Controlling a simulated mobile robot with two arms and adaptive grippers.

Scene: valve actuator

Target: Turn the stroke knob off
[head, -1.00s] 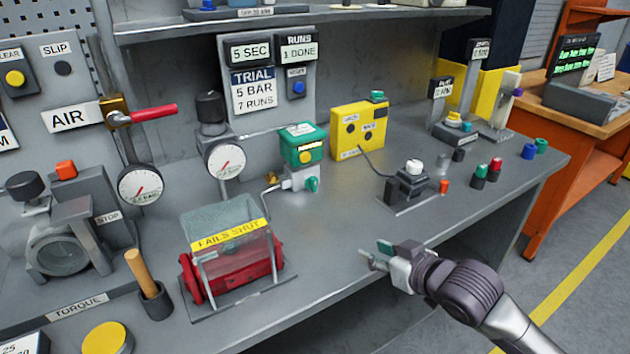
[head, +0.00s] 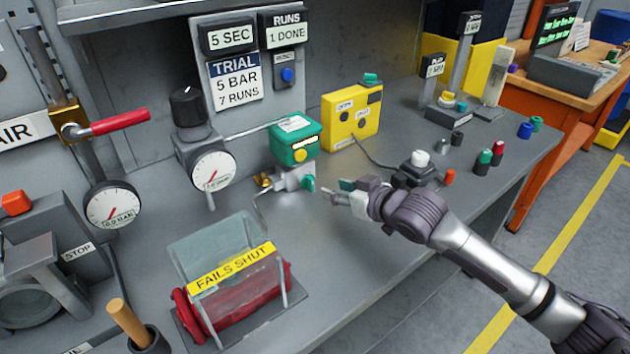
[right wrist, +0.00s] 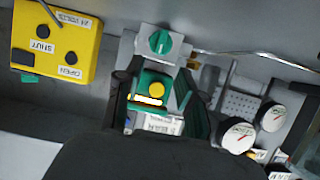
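No label reading "stroke" is legible. A small green knob (head: 308,183) sits on the white valve body (head: 292,181) under the green actuator box (head: 294,147). In the right wrist view a green knob (right wrist: 160,41) with a pale pointer line faces me on a whitish block. A teal knob (head: 371,77) tops the yellow box (head: 350,115). My right gripper (head: 338,191) is just right of the green knob, empty, with its fingers apart. In the right wrist view its fingers flank the green actuator (right wrist: 152,88). My left gripper is not in view.
The red cylinder with a "FAILS SHUT" clear guard (head: 235,265) stands at the front left. A gauge (head: 212,168) and thin pipe are behind. A cable and the black base with a white knob (head: 419,159) lie right of my gripper.

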